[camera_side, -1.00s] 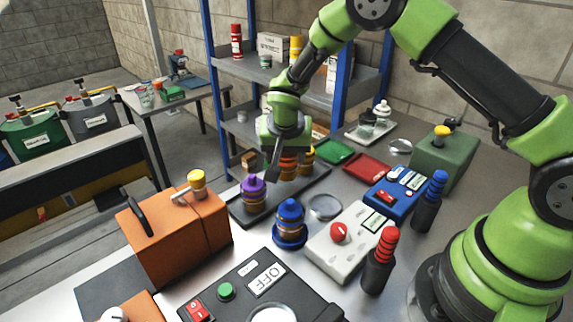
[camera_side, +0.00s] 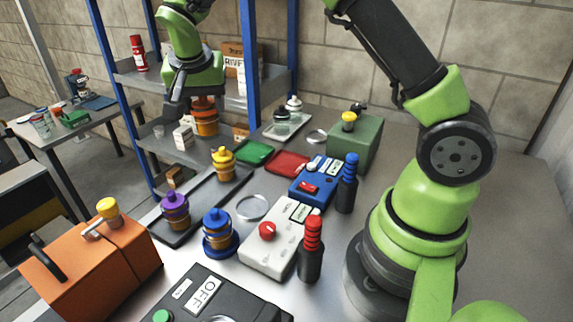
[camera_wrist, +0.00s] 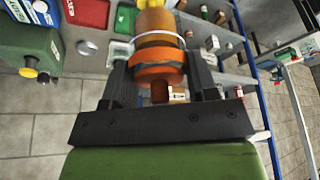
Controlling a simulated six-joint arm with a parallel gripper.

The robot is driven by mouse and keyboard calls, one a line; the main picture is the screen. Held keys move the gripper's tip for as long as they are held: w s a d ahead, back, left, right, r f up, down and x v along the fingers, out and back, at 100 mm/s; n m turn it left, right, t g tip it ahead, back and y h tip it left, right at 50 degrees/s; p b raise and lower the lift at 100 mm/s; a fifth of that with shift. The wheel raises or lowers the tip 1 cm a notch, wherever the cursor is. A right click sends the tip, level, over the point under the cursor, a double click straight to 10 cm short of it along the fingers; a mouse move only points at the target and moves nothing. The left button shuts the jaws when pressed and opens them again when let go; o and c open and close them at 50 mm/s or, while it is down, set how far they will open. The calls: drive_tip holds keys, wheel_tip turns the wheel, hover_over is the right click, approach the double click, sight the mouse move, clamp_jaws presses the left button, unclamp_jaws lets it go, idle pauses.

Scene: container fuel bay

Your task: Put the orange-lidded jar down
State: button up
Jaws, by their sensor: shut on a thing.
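My gripper (camera_side: 190,97) is shut on the orange-lidded jar (camera_side: 205,117) and holds it raised above the work table, near the blue-posted shelf. In the wrist view the jar (camera_wrist: 157,65), orange and amber, sits between the two dark fingers. A dark tray (camera_side: 205,208) lies below on the table. On it stand a yellow-lidded jar (camera_side: 222,162) and a purple-lidded jar (camera_side: 175,208), both upright, with bare tray between them. A blue-lidded jar (camera_side: 218,228) stands on a blue round base in front of the tray.
A green tray (camera_side: 254,152), a red tray (camera_side: 287,162) and a round glass dish (camera_side: 252,207) lie to the right of the dark tray. A blue box (camera_side: 315,183), a white box with a red knob (camera_side: 270,250) and an orange case (camera_side: 95,270) stand around the table.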

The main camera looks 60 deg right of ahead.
drive_tip(key=s+d+m+g, duration=0.3)
drive_tip(key=d+m, duration=0.4)
drive_tip(key=d, duration=0.2)
drive_tip(key=m+g, duration=0.3)
drive_tip(key=m, duration=0.6)
hover_over(288, 165)
wheel_tip(288, 165, down, 11)
drive_tip(key=shift+d+f, duration=0.1)
drive_tip(key=shift+f, duration=1.9)
drive_tip(key=shift+f, duration=0.1)
drive_tip(key=o, duration=1)
